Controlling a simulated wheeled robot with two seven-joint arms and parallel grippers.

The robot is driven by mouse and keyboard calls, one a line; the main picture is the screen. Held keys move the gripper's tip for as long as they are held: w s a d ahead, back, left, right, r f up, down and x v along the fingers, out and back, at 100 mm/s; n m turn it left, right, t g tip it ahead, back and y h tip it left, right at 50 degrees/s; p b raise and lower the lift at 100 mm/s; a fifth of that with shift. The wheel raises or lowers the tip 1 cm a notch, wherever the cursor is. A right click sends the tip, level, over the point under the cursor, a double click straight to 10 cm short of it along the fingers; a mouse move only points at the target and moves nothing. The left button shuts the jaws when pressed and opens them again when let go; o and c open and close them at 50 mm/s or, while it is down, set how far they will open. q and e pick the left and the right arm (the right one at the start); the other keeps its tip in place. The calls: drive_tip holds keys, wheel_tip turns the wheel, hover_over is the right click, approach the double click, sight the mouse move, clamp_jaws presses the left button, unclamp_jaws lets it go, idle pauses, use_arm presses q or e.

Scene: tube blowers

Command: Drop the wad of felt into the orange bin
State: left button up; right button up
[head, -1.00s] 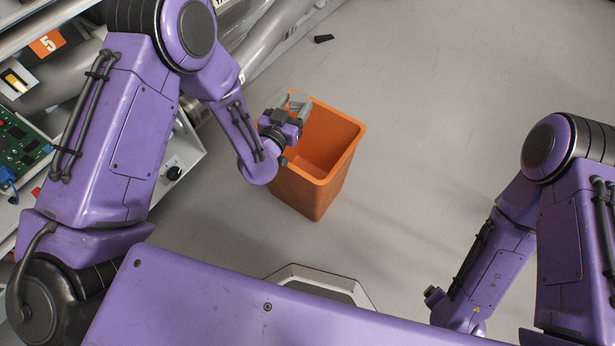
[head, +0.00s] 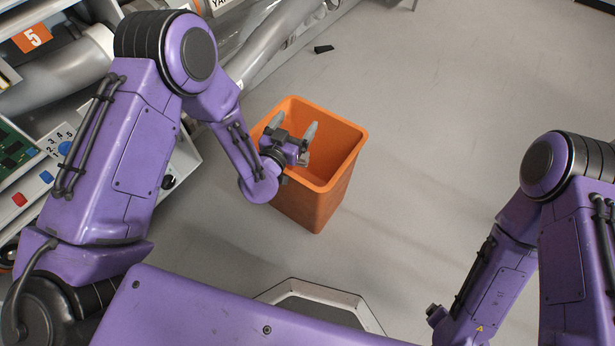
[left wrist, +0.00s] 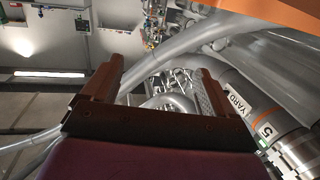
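The orange bin (head: 325,205) stands upright on the floor in the middle of the head view. My left gripper (head: 293,130) is over the bin's left part, its two grey fingers spread apart. The left wrist view also shows the fingers (left wrist: 157,82) wide apart, with nothing held between them. I see no wad of felt in any view. The gripper and the near wall hide part of the bin's inside. My right arm is at the lower right; its gripper does not show.
A rack with pipes (head: 40,75) and a control panel stands at the left. A small dark object (head: 323,49) lies on the floor beyond the bin. The floor right of the bin is clear.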

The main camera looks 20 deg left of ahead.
use_arm(q)
drive_tip(key=s+a+p, duration=0.1)
drive_tip(key=s, duration=0.9)
drive_tip(key=shift+s+a+r, duration=0.15)
drive_tip(key=shift+a+r, duration=0.1)
drive_tip(key=shift+a, duration=0.05)
